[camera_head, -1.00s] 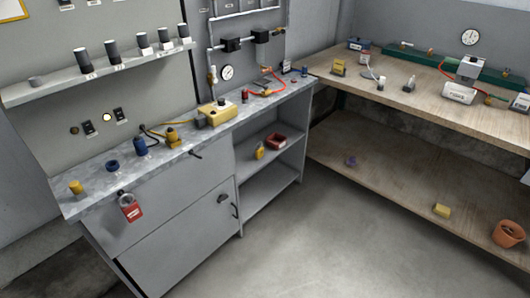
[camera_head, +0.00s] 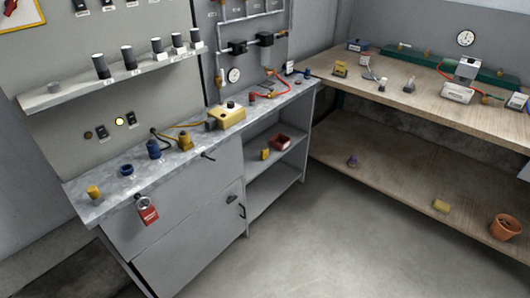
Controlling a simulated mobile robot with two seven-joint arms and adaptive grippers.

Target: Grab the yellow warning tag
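Several small yellow things are in view, and I cannot tell for certain which is the warning tag. A yellow upright piece with a dark label (camera_head: 340,68) stands on the wooden bench at the upper right. A small yellow piece (camera_head: 265,154) stands on the open shelf under the grey counter, beside a red bin. A yellow block (camera_head: 441,205) lies on the lower wooden shelf at the right. A red tag on a padlock (camera_head: 148,212) hangs at the front edge of the grey counter. Neither of my grippers is in view.
The grey counter (camera_head: 105,203) carries a yellow box (camera_head: 228,115), a blue bottle (camera_head: 153,148) and a yellow cylinder (camera_head: 94,192). The red bin (camera_head: 281,142) sits on the open shelf. An orange pot (camera_head: 505,227) stands at the lower right. The floor between the counter and bench is clear.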

